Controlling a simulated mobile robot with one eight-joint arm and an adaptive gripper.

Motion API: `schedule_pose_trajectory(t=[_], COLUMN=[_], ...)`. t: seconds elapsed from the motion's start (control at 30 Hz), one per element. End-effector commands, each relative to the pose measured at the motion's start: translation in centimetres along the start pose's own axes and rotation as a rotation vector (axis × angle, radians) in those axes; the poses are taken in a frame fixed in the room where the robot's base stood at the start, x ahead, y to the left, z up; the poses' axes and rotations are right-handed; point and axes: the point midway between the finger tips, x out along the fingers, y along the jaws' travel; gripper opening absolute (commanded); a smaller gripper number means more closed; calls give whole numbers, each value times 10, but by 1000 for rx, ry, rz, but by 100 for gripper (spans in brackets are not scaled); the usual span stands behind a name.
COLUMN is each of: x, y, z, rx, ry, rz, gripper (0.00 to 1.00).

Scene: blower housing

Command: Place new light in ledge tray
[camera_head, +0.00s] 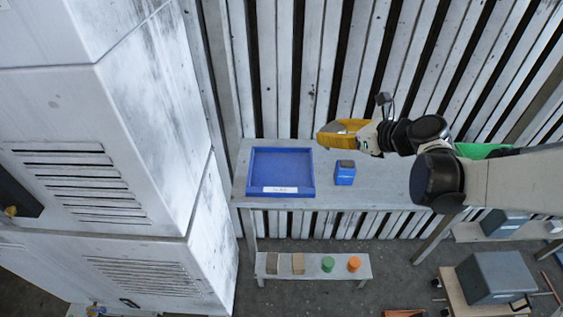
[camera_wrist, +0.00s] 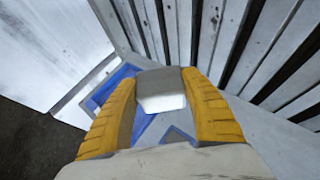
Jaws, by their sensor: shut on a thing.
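My gripper (camera_head: 338,133) has yellow fingers and is shut on a small pale grey, box-like thing, which shows between the fingers in the wrist view (camera_wrist: 161,90); it looks like the light. Its lower part is hard to see. The blue ledge tray (camera_head: 280,168) is square, with a low rim and a white label on its front edge. It looks empty. My gripper is up and to the right of the tray in the head view, apart from it. Part of the tray shows behind the left finger in the wrist view (camera_wrist: 112,83).
The tray stands on a grey ledge (camera_head: 395,185). A blue block with a dark top (camera_head: 345,174) stands right of the tray. A large grey cabinet (camera_head: 150,130) is on the left, a slatted wall behind. A low bench (camera_head: 315,264) holds small blocks and cylinders.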

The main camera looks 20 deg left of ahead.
Motion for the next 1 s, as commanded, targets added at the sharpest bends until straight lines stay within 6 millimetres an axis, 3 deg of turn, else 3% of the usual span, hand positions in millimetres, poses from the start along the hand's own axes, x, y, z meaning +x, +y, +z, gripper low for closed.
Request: schedule_pose_trajectory(t=[0.13,0.6,0.8,1.0], x=[16,103,113,127], y=[15,91,98,98], z=[4,-18,-22,-49], rx=[-26,-28,-26,-25], ry=[-6,-6,-6,-6], rz=[42,45,41,41], gripper=[15,15,15,15])
